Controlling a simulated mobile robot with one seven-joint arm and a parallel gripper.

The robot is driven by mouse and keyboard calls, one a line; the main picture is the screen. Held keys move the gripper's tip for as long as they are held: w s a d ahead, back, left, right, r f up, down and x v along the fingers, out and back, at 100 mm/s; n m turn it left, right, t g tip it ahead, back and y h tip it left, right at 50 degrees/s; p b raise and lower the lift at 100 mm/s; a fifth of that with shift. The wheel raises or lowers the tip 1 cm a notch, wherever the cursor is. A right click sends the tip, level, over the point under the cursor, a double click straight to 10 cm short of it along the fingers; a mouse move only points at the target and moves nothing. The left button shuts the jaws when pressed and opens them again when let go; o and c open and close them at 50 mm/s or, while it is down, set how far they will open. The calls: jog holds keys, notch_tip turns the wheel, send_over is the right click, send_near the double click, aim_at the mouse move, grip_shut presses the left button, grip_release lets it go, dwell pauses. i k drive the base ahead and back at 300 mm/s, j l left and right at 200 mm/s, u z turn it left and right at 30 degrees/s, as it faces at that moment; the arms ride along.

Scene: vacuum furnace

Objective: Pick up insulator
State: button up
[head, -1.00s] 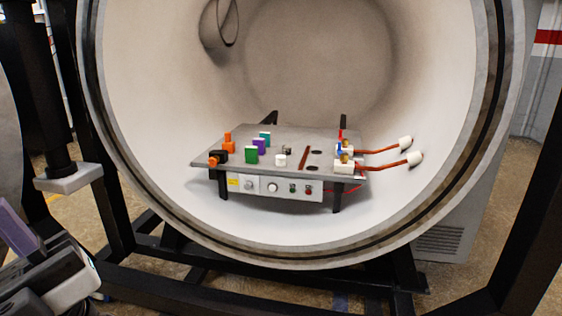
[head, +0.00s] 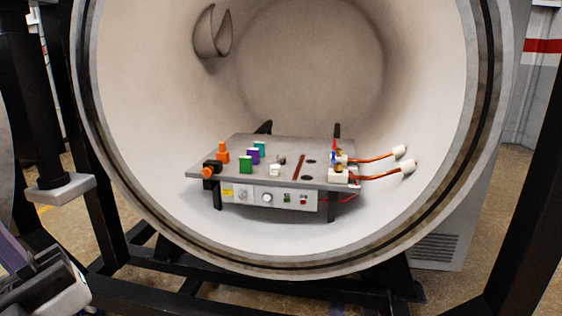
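A small white cylinder (head: 275,169) stands upright on the grey plate (head: 230,178) of a low bench inside the round white chamber. White end pieces cap two copper rods at the plate's right: an upper one (head: 400,151) and a lower one (head: 408,166). White blocks (head: 338,177) sit at the rods' inner ends. I cannot tell which white part is the insulator. Part of my arm shows at the lower left, well away from the plate. My gripper's fingers do not show.
Orange (head: 222,153), green (head: 246,165), purple (head: 253,157) and teal (head: 260,149) pieces crowd the plate's left side. The chamber rim (head: 140,220) and a black frame (head: 170,272) stand before the bench. A curved strip (head: 213,35) hangs at the upper left wall.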

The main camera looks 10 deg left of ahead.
aim_at(275, 170)
jog(key=i+j+z, duration=0.1)
jog(key=i+j, duration=0.65)
jog(key=j, duration=0.2)
jog(key=i+j+z, duration=0.15)
jog(key=i+j, duration=0.2)
jog(key=j, duration=0.15)
jog(key=i+j+z, duration=0.1)
jog(key=i+j, duration=0.25)
jog(key=j, duration=0.15)
jog(key=i+j, duration=0.15)
jog(key=i, duration=0.15)
jog(key=i+j, duration=0.15)
jog(key=i, duration=0.1)
